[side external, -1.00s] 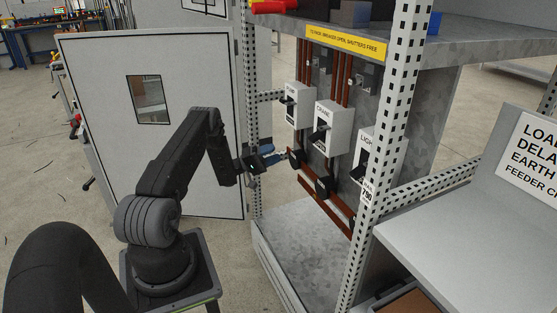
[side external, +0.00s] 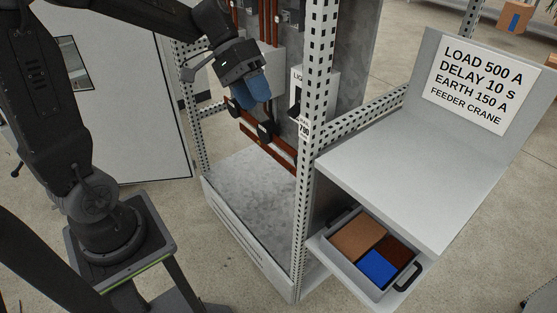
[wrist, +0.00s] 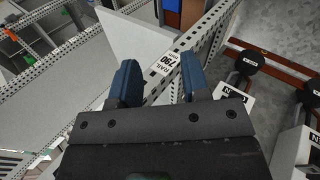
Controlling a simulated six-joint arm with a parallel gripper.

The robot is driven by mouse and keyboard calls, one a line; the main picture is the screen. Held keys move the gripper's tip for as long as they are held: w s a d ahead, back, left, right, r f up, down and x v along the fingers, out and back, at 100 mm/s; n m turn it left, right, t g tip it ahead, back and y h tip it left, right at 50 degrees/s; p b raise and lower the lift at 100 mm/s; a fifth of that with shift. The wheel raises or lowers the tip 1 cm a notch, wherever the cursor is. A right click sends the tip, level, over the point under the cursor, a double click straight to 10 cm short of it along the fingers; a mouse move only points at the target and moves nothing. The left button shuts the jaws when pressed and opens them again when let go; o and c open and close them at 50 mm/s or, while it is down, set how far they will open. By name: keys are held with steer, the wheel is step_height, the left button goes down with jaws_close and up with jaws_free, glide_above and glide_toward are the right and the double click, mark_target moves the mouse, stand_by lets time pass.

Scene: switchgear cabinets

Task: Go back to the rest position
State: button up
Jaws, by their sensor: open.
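My gripper (side external: 256,94) is up in front of the switchgear cabinet, with its blue fingers pointing down. In the wrist view the two fingers (wrist: 160,80) stand apart with nothing held between them. Past the gap are a perforated post and its "RAIL 700" label (wrist: 162,66). In the side view the gripper is left of the perforated front post (side external: 314,100) and covers part of the cabinet's switch boxes. I cannot tell its exact distance from the post.
A grey switch box (side external: 319,92), black round parts (side external: 266,131) and red-brown bars (side external: 272,152) are in the cabinet. A shelf (side external: 400,170) and an open drawer (side external: 408,283) stand to the right. The cabinet floor (side external: 250,185) is clear.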

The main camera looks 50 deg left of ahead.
steer(key=s+d+r+m+t+y, duration=0.1)
steer(key=s+d+t+y, duration=0.2)
steer(key=s+y, duration=0.4)
steer(key=s+t, duration=0.1)
steer(key=s, duration=0.5)
steer(key=shift+s+m+t+y, duration=0.3)
steer(key=shift+s+m, duration=0.1)
